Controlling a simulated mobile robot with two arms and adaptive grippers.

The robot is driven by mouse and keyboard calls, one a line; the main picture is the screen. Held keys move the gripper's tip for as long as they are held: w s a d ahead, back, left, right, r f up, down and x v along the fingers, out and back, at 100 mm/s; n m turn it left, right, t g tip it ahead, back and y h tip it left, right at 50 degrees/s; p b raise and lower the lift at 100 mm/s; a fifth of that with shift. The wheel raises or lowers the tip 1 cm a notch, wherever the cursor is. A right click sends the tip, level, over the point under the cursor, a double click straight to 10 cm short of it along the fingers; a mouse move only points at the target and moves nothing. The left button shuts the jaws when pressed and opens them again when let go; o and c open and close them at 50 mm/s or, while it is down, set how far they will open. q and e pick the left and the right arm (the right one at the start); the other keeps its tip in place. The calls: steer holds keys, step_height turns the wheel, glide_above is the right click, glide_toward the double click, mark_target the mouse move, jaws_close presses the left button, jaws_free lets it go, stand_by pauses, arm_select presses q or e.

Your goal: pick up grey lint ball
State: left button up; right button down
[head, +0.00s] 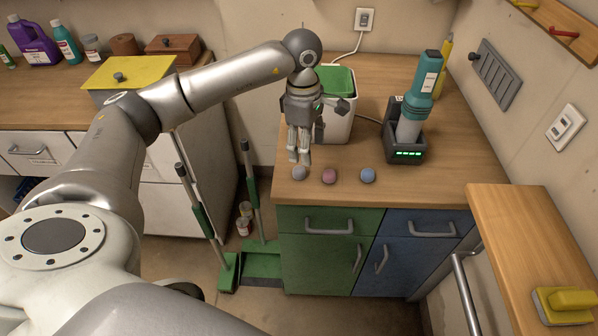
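The grey lint ball (299,174) lies near the front edge of the wooden counter, leftmost in a row with a pink ball (329,176) and a blue ball (368,176). My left gripper (300,161) points down right at the grey ball, and its fingertips overlap the ball's top edge in the picture. The fingers look close together. I cannot tell whether they touch the ball or stand just above or behind it. My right gripper is not in view.
Behind the gripper stands a white bin with a green rim (342,108). A teal handheld device (415,105) sits in a black dock (404,149) to the right. A yellow brush (566,303) lies on the right ledge. Counter right of the blue ball is clear.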

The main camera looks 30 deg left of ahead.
arm_select(q)
steer(key=a, duration=0.2)
steer(key=p, duration=0.1)
glide_above(299, 168)
steer(key=shift+y, duration=0.4)
steer(key=f, duration=0.4)
steer(key=shift+s+d+f, duration=0.25)
steer(key=shift+s+f, duration=0.1)
steer(key=shift+a+f+p, duration=0.1)
steer(key=shift+f+p, duration=0.35)
steer(key=shift+f, duration=0.15)
steer(key=f, duration=0.2)
steer(key=f+p, duration=0.1)
steer(key=shift+w+a+f, duration=0.1)
steer(key=shift+w+f, duration=0.2)
steer(key=shift+f, duration=0.4)
steer(key=shift+c, duration=0.3)
steer(key=c, duration=0.7)
